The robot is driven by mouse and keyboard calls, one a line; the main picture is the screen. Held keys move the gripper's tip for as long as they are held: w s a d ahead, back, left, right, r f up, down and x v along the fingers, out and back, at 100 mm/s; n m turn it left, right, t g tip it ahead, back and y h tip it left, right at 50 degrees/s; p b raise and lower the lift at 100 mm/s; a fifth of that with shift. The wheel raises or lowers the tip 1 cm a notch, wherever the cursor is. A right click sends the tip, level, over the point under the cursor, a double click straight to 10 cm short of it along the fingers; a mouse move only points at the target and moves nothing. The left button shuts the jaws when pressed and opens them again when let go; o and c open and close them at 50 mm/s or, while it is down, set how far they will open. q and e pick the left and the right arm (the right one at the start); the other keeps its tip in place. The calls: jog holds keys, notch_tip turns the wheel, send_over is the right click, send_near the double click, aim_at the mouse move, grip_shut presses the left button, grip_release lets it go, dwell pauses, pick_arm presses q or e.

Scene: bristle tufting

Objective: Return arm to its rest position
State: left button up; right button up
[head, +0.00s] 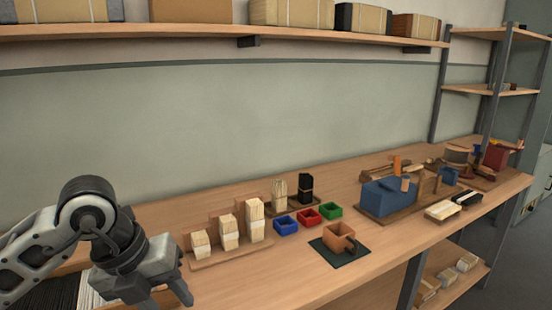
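My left arm (75,225) comes in from the left, over the near left end of the wooden workbench (240,290). Its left gripper (165,293) points down near the bottom edge of the view. Its fingers look spread, with tan bench surface showing between them, and I see nothing held. The lower finger parts are partly cut off by the frame. My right arm and gripper are not in view.
Right of my gripper stands a rack of bristle bundles (229,240). Beyond are blue (286,225), red (308,216) and green (331,210) bins, an orange box (340,236) on a dark mat, and a blue fixture (388,197). The bench front is clear. A shelf (200,30) runs above.

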pick_arm(q)
jog(key=s+d+r+g+h, duration=0.2)
jog(key=s+d+h, duration=0.2)
jog(key=d+h, duration=0.4)
jog(key=s+d+r+g+h, duration=0.1)
jog(key=s+d+r+h, duration=0.1)
jog(key=s+d+h, duration=0.45)
jog(key=w+a+n+t+h, duration=0.1)
jog(key=w+n+t+h, duration=0.1)
jog(key=w+n+t, duration=0.8)
jog(key=s+a+f+n+t+y, duration=0.1)
jog(key=a+f+n+t+y, duration=0.65)
jog(key=f+n+y, duration=0.6)
jog(key=s+a+f+n+g+y, duration=0.3)
jog(key=s+f+n+g, duration=0.3)
jog(key=s+f, duration=0.5)
notch_tip(320, 180, down, 4)
jog(key=shift+a+f+n, duration=0.1)
jog(key=shift+a+n, duration=0.15)
jog(key=shift+n, duration=0.6)
